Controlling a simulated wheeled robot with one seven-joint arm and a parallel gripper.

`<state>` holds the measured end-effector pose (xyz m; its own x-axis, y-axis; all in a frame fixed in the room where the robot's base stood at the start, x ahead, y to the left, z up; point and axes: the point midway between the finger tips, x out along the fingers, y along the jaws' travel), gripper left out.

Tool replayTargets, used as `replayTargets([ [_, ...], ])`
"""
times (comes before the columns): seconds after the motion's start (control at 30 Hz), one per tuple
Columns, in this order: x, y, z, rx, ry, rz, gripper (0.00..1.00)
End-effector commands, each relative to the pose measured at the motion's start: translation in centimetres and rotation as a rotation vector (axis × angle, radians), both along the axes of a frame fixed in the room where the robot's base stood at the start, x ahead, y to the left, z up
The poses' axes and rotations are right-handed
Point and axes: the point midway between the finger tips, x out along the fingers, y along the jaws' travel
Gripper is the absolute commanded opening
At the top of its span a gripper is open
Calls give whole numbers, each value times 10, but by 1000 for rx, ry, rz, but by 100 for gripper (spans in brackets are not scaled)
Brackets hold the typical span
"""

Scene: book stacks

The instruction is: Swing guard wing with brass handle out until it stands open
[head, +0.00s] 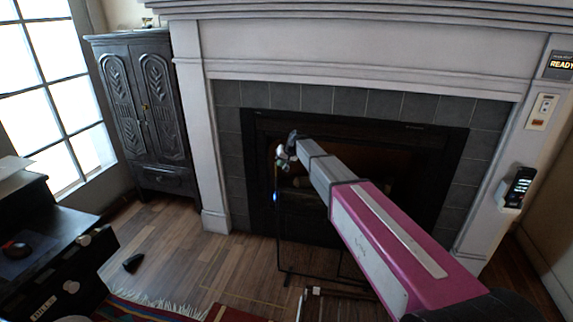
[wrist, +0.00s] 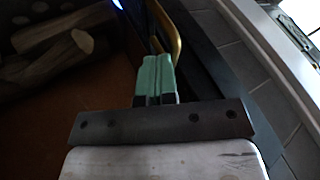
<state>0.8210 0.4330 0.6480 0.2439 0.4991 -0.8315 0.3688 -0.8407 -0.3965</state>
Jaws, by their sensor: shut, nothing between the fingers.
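The guard wing (head: 278,245) is a thin dark frame standing in front of the fireplace opening in the head view. Its top is partly hidden by my arm, and I cannot tell its exact angle. The brass handle (wrist: 176,36) is a curved yellow bar at the top of the wrist view. My gripper (head: 283,154) is at the upper left of the wing. In the wrist view its green fingers (wrist: 156,62) are together with nothing between them. The handle runs just beyond and to the right of the fingertips; I cannot tell whether they touch.
Logs (wrist: 55,45) lie inside the firebox. A low dark frame (head: 335,292) stands near the hearth at the bottom. A carved dark cabinet (head: 145,110) stands at left, with a dark desk (head: 50,245) in front. Wooden floor (head: 185,255) left of the wing is mostly clear.

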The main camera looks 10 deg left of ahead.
Motion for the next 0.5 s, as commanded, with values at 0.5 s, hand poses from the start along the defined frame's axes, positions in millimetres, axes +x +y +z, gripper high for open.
replayTargets([
  [0.5, -3, 20, 0, 0, 0, 12, 0],
])
